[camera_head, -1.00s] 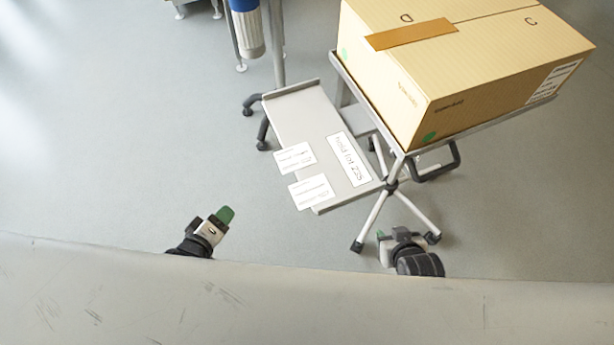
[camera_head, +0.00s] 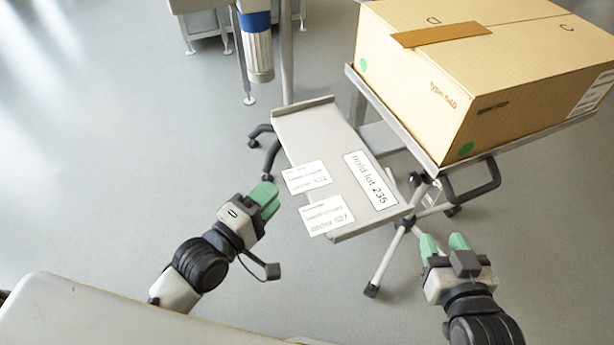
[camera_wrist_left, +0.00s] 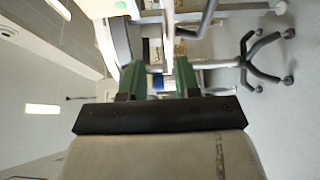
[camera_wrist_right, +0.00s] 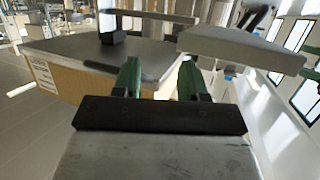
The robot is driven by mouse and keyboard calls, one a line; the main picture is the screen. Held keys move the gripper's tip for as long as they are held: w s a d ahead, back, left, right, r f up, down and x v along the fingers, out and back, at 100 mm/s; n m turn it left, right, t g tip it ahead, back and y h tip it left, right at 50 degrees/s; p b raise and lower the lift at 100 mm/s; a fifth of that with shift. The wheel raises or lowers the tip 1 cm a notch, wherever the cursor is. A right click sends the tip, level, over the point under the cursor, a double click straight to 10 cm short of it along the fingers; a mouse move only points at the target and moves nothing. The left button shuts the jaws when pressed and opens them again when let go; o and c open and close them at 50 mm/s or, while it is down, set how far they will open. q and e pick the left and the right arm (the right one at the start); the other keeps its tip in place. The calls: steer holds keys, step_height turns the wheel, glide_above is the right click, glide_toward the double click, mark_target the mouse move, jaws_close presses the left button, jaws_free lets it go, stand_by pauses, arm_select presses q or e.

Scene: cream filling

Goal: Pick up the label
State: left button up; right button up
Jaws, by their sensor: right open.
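Three white labels lie on a grey tray (camera_head: 306,128) in the head view. The largest label (camera_head: 370,181) reads "hold lot 235" and lies along the tray's right side. A smaller label (camera_head: 306,178) and another small label (camera_head: 326,215) stick out over the tray's left edge; their small print is hard to read. My left gripper (camera_head: 267,194), with green fingers, is left of the small labels, open and empty; its fingers stand apart in the left wrist view (camera_wrist_left: 158,78). My right gripper (camera_head: 445,243) is open and empty, right of and below the tray.
A cardboard box (camera_head: 480,85) stands on a stand's platform (camera_head: 400,125), with a black handle (camera_head: 472,185) at its near edge. A blue and silver cylinder (camera_head: 257,45) hangs behind the tray. Open floor (camera_head: 130,150) lies to the left.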

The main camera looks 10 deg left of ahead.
mark_target(304, 178)
arm_select(q)
steer(key=x, duration=0.1)
steer(key=b+x, duration=0.1)
steer(key=x, duration=0.3)
steer(key=shift+f+b, duration=0.35)
steer(key=shift+f, duration=0.05)
arm_select(e)
steer(key=r+t, duration=0.1)
steer(key=a+r+t+y, duration=0.1)
steer(key=r+t, duration=0.1)
steer(key=w+r+t, duration=0.1)
steer(key=r, duration=0.1)
steer(key=shift+w+a+r+t+y, duration=0.1)
steer(key=shift+a+r+t+y, duration=0.1)
steer(key=shift+t+y, duration=0.2)
arm_select(q)
jaws_close()
